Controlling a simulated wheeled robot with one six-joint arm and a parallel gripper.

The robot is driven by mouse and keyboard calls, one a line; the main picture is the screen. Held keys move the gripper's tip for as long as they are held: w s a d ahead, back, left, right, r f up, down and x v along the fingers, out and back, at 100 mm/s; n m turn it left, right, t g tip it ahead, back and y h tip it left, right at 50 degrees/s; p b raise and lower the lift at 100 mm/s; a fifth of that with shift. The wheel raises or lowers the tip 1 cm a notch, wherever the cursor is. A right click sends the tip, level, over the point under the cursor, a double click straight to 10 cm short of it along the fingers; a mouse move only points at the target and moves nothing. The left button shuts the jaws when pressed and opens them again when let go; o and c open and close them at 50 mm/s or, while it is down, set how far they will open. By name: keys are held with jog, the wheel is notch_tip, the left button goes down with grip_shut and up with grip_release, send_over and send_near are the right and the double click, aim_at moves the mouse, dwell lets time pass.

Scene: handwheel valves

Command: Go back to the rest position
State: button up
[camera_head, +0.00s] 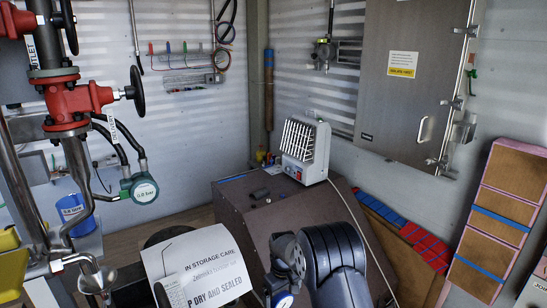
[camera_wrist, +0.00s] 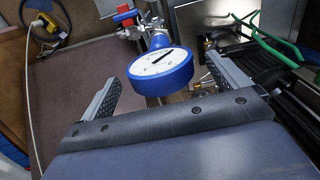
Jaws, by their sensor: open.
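In the wrist view my gripper (camera_wrist: 161,70) is open, its two grey ridged fingers spread wide. A round gauge (camera_wrist: 160,72) with a blue rim and white face appears between the fingertips; I cannot tell how far beyond them it is. No grasped thing shows between the fingers. In the head view part of my dark arm (camera_head: 335,262) rises at the bottom, right of the middle, and the gripper itself does not show. A red valve body (camera_head: 68,103) with a black handwheel (camera_head: 137,92) stands at the left. A green-rimmed gauge (camera_head: 143,190) hangs below it.
A white heater (camera_head: 305,150) stands on a brown box (camera_head: 235,200) beyond my arm. A printed sheet (camera_head: 200,268) lies at the lower left. A steel cabinet (camera_head: 405,95) hangs on the right wall, with brown panels (camera_head: 497,215) below. Green cables (camera_wrist: 268,42) run at the wrist view's upper right.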

jog(key=shift+n+p, duration=0.35)
jog(key=shift+n, duration=0.55)
jog(key=shift+f, duration=0.15)
